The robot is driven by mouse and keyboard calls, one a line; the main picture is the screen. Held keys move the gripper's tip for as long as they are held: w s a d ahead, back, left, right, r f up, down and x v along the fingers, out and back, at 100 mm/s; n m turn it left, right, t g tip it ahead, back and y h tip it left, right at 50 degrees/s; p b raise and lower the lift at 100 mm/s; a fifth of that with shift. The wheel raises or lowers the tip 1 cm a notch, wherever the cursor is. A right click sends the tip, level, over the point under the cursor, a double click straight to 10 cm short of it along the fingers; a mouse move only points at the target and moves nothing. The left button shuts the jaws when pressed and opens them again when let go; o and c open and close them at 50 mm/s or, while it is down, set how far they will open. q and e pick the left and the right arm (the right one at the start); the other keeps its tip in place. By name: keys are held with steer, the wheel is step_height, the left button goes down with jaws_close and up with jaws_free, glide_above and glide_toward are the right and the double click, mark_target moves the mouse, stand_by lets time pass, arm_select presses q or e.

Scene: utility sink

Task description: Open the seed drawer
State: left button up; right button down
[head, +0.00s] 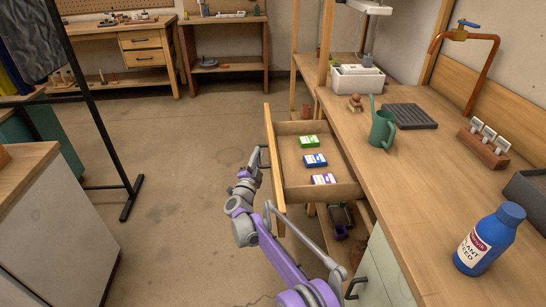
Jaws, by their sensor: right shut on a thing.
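The seed drawer (317,192) stands pulled out from under the wooden counter at the middle of the head view. Its tall wooden front faces left. Inside lie a green packet (309,141), a blue packet (315,160) and a purple packet (323,179), spaced apart in a row. My right gripper (256,168) is at the dark handle (264,157) on the drawer front and is shut on it. The gripper's wrist partly hides the grip. My left gripper is not in view.
The counter (402,195) holds a green watering can (382,129), a dark ribbed tray (410,116) and a blue plant feed bottle (489,239). A black-framed stand (107,137) is at the left. The floor (180,190) between is clear.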

steer(key=shift+a, duration=1)
steer(key=c, duration=0.8)
jaws_free()
steer(key=shift+c, duration=0.2)
steer(key=p+v, duration=0.1)
steer(key=v, duration=1)
